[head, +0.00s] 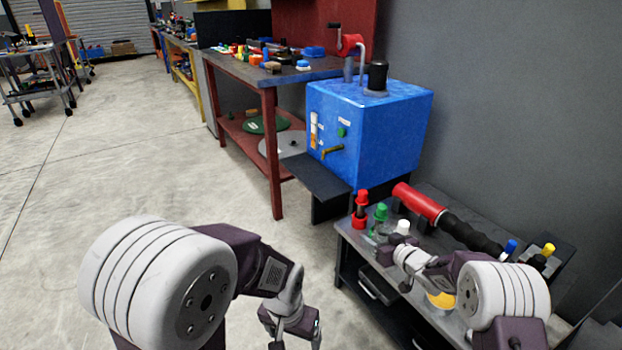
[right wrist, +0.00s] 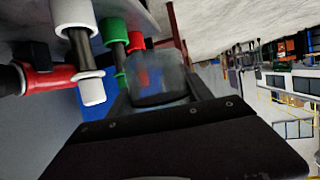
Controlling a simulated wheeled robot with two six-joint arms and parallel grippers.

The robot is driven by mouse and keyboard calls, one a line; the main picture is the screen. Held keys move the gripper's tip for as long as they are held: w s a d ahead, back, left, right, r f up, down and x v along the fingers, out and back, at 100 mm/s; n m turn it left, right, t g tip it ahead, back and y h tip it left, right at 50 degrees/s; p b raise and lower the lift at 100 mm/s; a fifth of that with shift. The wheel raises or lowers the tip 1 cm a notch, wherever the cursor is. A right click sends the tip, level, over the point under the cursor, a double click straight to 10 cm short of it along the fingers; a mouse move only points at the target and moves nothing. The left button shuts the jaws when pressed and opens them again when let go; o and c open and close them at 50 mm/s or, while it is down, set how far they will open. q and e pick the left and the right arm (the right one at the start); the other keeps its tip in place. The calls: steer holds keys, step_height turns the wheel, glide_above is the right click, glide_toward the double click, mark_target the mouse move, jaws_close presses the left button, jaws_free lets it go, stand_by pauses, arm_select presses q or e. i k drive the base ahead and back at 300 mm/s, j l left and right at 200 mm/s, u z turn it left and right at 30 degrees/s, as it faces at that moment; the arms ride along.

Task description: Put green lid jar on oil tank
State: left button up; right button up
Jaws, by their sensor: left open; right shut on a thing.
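The oil tank is the blue box (head: 365,130) with a red crank and a black cap on top, against the wall in the head view. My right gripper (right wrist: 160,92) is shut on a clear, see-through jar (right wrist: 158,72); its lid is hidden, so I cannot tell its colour. In the head view my right gripper (head: 392,258) is over the low bench, below and to the right of the tank, and the jar is hard to make out. My left gripper (head: 294,335) is open and empty at the bottom centre, over the floor.
On the low bench (head: 350,240) stand red (head: 361,205), green (head: 381,212) and white (head: 402,227) topped items, close to my right gripper. A red and black tool (head: 425,205) lies behind. A dark shelf (head: 308,178) juts from below the tank.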

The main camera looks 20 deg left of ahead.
mark_target(321, 185)
steer(key=i+j, duration=0.25)
steer(key=j, duration=0.2)
steer(key=i+j, duration=0.55)
steer(key=j, duration=0.3)
steer(key=i+j, duration=0.25)
steer(key=j, duration=0.15)
